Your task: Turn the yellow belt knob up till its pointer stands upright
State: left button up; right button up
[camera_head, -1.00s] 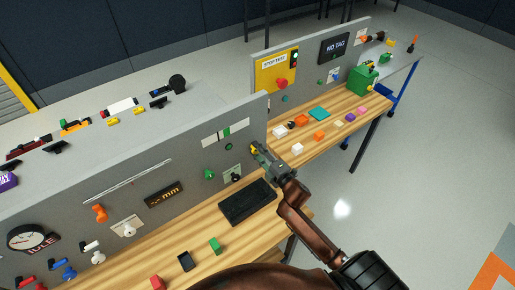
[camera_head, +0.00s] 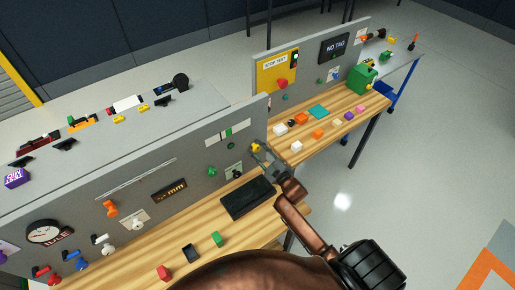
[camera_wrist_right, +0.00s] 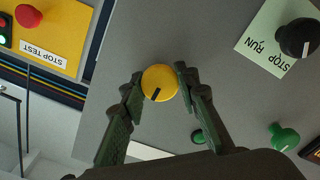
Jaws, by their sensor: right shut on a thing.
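The yellow belt knob (camera_head: 256,147) sits on the grey panel near its right end. In the right wrist view the knob (camera_wrist_right: 160,82) shows face-on, with a black pointer mark running down and slightly left in the picture. The panel labels appear upside down in this view, so the pointer looks close to upright on the panel. My right gripper (camera_wrist_right: 158,86) is shut on the knob, one finger on each side; it also shows in the head view (camera_head: 260,152). My left gripper is not in view.
A dark tray (camera_head: 248,197) lies on the bench below. A second panel (camera_head: 305,75) stands beyond, with loose coloured blocks in front of it.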

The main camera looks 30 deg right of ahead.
jog(key=shift+d+f, duration=0.1)
dwell(0.4)
jog(key=o, duration=1.2)
jog(key=shift+c, duration=0.2)
jog(key=shift+s, duration=0.1)
jog(key=s, duration=1.1)
jog(key=shift+s+d, duration=0.4)
